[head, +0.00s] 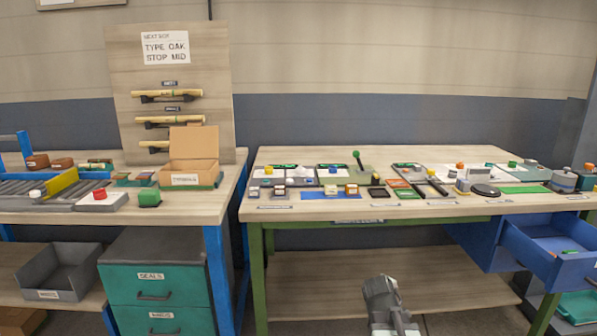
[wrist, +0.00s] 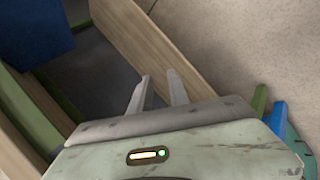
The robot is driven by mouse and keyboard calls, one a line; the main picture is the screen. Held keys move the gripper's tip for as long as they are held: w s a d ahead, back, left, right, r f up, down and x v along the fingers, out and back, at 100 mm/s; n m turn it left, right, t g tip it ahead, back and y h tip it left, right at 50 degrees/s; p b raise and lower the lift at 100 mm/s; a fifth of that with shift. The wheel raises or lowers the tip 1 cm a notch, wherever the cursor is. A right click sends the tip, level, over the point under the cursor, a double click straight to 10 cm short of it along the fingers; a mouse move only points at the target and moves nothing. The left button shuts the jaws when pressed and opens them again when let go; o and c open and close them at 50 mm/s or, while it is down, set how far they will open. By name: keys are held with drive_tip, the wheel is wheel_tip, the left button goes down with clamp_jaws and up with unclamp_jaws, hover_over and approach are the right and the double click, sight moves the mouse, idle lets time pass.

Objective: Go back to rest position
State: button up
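In the wrist view my gripper (wrist: 159,76) shows two pale fingers standing apart, with nothing between them. It is away from the work tops; beyond the fingers are a wooden board edge and a dark gap. In the head view a grey part of my arm (head: 381,298) rises from the bottom edge, in front of the right-hand bench (head: 400,210) and below its top. The fingers cannot be made out there. No object is held.
An open blue drawer (head: 560,262) juts out from the right bench. Buttons, trays and a green-knobbed lever (head: 357,157) crowd that bench top. The left bench holds an open cardboard box (head: 194,150). A green drawer cabinet (head: 155,270) and grey bin (head: 60,272) stand below.

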drive_tip(key=s+a+f+m+g+y, duration=0.25)
drive_tip(key=s+a+m+g, duration=0.2)
drive_tip(key=s+a, duration=0.3)
drive_tip(key=s+a+f+m+g+y, duration=0.2)
drive_tip(key=s+a+f+m+g, duration=0.15)
drive_tip(key=s+a+m, duration=0.35)
wheel_tip(320, 180, up, 30)
drive_tip(key=s+d+n+p, duration=0.1)
drive_tip(key=p, duration=2.9)
drive_tip(key=shift+s+p, duration=0.2)
drive_tip(key=shift+p, duration=0.15)
drive_tip(key=shift+n, duration=0.25)
